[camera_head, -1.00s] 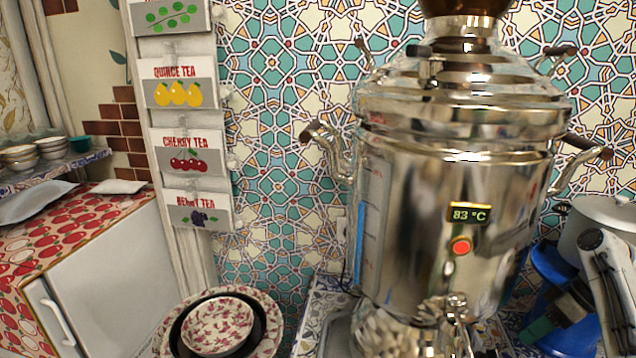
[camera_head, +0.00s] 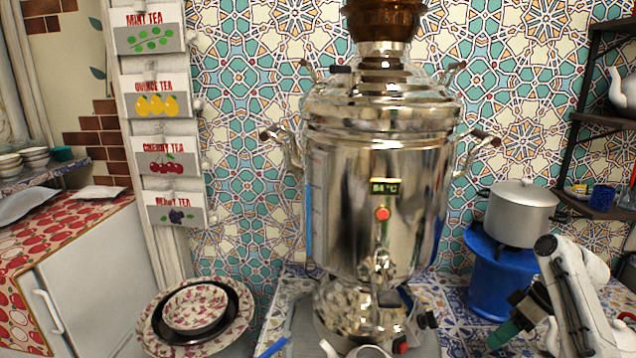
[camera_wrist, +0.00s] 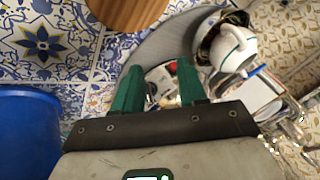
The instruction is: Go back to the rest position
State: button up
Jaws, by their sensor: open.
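The steel samovar (camera_head: 375,200) stands upright in the middle of the head view, with a lit display reading 84 °C and a red button. My gripper (camera_head: 508,336) is low at the right of the head view, apart from the samovar. In the wrist view its two green fingers (camera_wrist: 160,85) are spread, with nothing seen held between them. A small white part with a spout shows at the bottom edge of the head view.
A grey pot (camera_head: 520,215) stands on a blue stand (camera_head: 500,275) behind my arm. A dark wall shelf (camera_head: 600,120) is at the right. Stacked bowls and plates (camera_head: 195,308) stand at lower left, near a white fridge (camera_head: 90,285). Patterned tile shows between stand and samovar.

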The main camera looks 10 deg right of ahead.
jog(key=s+a+f+h, duration=0.1)
jog(key=s+a+f, duration=0.1)
jog(key=a+f, duration=0.2)
jog(key=s+a+f+m+h, duration=0.1)
jog(key=s+a+f, duration=0.2)
jog(key=a, duration=0.5)
jog(key=s+a+f+m+t, duration=0.1)
jog(key=s+a+f, duration=0.1)
jog(key=a+f, duration=0.3)
jog(key=shift+s+a+f+h, duration=0.1)
jog(key=shift+s+a+h, duration=0.3)
jog(key=shift+a, duration=0.35)
jog(key=s+a+r+m+t+h, duration=0.1)
jog(key=s+a+r+h, duration=0.1)
jog(key=s, duration=0.6)
jog(key=s+a+r+m+t+h, duration=0.1)
jog(key=s+a+r+m, duration=0.15)
jog(key=s, duration=0.65)
jog(key=s+d+f+g, duration=0.1)
jog(key=s+f+g, duration=0.3)
jog(key=s, duration=0.6)
notch_tip(320, 180, down, 3)
jog(key=shift+d+r, duration=0.15)
jog(key=shift+r, duration=0.05)
